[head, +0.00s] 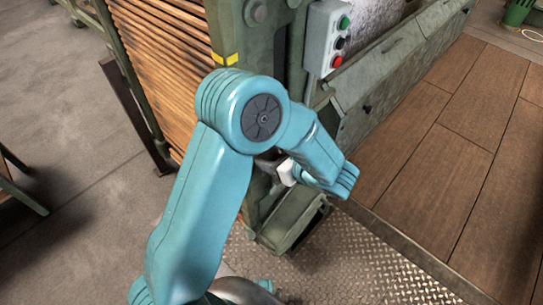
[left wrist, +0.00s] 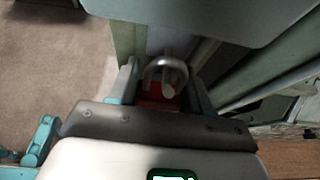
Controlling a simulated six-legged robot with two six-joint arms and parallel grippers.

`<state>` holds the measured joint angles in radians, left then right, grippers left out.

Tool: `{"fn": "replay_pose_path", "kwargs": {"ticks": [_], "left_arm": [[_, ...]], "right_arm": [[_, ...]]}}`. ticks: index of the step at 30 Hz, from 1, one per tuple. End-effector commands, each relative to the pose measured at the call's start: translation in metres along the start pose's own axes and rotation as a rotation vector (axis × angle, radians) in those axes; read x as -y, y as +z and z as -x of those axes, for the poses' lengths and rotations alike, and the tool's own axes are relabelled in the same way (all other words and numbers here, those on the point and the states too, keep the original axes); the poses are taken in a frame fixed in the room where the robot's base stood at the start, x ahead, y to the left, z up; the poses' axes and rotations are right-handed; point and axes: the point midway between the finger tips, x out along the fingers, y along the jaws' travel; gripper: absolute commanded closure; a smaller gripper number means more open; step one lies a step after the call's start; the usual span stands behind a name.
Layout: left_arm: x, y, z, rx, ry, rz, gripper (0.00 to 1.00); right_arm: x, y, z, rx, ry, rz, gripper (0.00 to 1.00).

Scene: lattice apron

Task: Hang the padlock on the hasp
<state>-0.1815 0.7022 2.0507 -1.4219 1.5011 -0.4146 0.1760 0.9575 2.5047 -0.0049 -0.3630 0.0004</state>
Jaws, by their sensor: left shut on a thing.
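My left gripper (head: 268,159) is beside the green machine post in the head view, mostly hidden by my own blue arm. In the left wrist view it is shut on the padlock, with a finger at each side. The padlock (left wrist: 152,91) has a red body and a silver shackle, which arches up toward a grey-green surface. A short grey rounded piece shows inside the arch; I cannot tell whether it is part of the shackle or of the hasp. The hasp cannot be made out in either view. The padlock is hidden in the head view. My right gripper is not in view.
The green machine post (head: 262,205) stands right by my gripper. A control box (head: 327,38) with green, black and red buttons is above it. A stack of brown slats (head: 160,65) is at the left. Wooden flooring (head: 455,140) and a metal tread plate (head: 350,260) are clear.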

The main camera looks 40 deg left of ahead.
Motion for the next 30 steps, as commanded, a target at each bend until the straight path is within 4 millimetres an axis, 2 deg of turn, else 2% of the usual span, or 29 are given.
{"fn": "replay_pose_path", "kwargs": {"ticks": [5, 6, 8, 17, 20, 23, 30], "left_arm": [[0.0, 0.0, 0.0, 0.0, 0.0, 0.0, 0.86], [0.0, 0.0, 0.0, 0.0, 0.0, 0.0, 0.42], [0.0, 0.0, 0.0, 0.0, 0.0, 0.0, 0.22], [0.0, 0.0, 0.001, 0.0, -0.001, 0.0, 0.22], [0.001, 0.001, 0.009, 0.0, -0.004, 0.0, 0.22], [0.001, 0.001, 0.027, 0.001, -0.006, 0.0, 0.22], [0.001, 0.001, 0.091, 0.0, -0.007, 0.0, 0.22]], "right_arm": [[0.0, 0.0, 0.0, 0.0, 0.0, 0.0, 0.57], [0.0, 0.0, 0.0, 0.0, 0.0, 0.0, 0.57], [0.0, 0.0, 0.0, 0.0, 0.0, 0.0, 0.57], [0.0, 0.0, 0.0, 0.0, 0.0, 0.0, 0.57], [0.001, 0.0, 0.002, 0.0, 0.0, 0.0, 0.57], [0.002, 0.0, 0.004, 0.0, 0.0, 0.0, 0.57], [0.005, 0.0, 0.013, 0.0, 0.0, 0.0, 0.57]]}}
